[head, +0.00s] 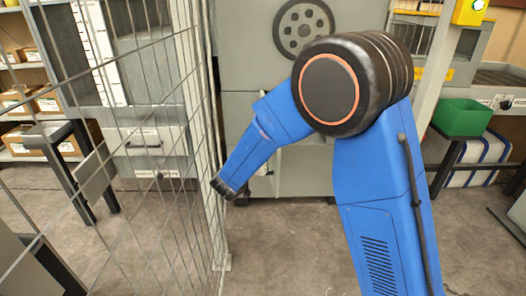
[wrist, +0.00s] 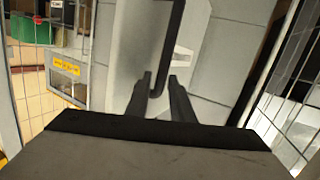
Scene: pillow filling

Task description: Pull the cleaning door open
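In the wrist view, a dark bar handle (wrist: 174,40) runs down a pale grey door panel (wrist: 132,50), which I take for the cleaning door. My gripper (wrist: 160,80) is open, with a finger on each side of the handle's lower end. The bar looks nearer the left finger, and a gap shows towards the right one. I cannot tell whether either finger touches it. In the head view, my blue arm reaches down left to the grey machine front (head: 247,55). The fingers and the handle are hidden or too small there.
A wire mesh fence (head: 140,130) and its post stand close to the left of my wrist. A green bin (head: 462,117) sits on a stand at right. Shelves with boxes (head: 48,102) are at far left. Bare floor (head: 300,250) lies before the machine.

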